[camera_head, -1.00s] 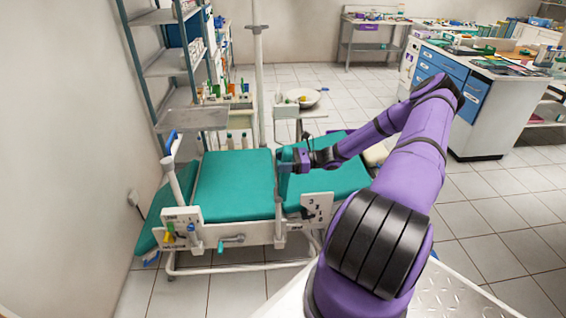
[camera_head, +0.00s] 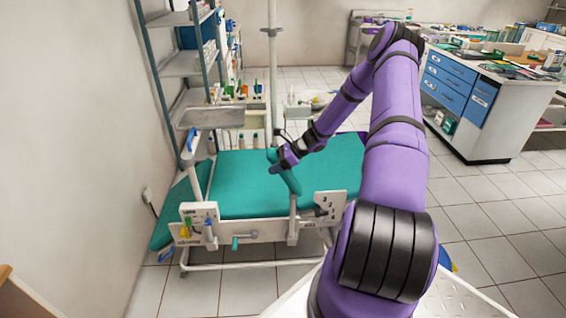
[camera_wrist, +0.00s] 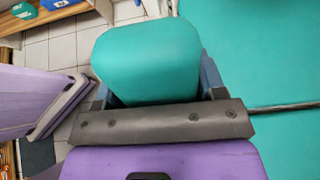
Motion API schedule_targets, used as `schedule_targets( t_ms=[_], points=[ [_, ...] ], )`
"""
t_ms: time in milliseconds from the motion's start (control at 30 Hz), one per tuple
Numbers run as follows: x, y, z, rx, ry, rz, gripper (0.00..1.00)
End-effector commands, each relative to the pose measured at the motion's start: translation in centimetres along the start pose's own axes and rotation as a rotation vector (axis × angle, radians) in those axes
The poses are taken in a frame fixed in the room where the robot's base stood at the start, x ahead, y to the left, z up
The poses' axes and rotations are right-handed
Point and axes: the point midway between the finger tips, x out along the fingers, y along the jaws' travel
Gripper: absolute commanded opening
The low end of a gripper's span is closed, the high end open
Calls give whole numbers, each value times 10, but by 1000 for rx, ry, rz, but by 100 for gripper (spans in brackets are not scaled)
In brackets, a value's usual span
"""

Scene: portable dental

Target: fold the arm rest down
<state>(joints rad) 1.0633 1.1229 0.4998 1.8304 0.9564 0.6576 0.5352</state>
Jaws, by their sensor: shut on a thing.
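The arm rest (camera_head: 289,180) is a green padded bar on a white post (camera_head: 293,222) at the near side of the green dental chair (camera_head: 240,190). In the head view it is tilted, its upper end leaning left and away. My gripper (camera_head: 284,158) is at its upper part. In the wrist view the arm rest's green pad (camera_wrist: 148,60) sits between the two fingers of my gripper (camera_wrist: 155,88), which is shut on it. The pad hides part of the fingers, and the arm rest's hinge is too small to make out.
A metal shelf (camera_head: 210,116) stands behind left. Tiled floor is free at right.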

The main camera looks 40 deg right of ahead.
Motion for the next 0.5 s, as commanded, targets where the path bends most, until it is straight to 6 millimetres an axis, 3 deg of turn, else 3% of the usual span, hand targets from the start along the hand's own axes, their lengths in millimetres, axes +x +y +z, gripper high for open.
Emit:
schedule_targets(
  t_ms=[500],
  points=[
    [64,0,-2,-7,368,1,21]
  ],
)
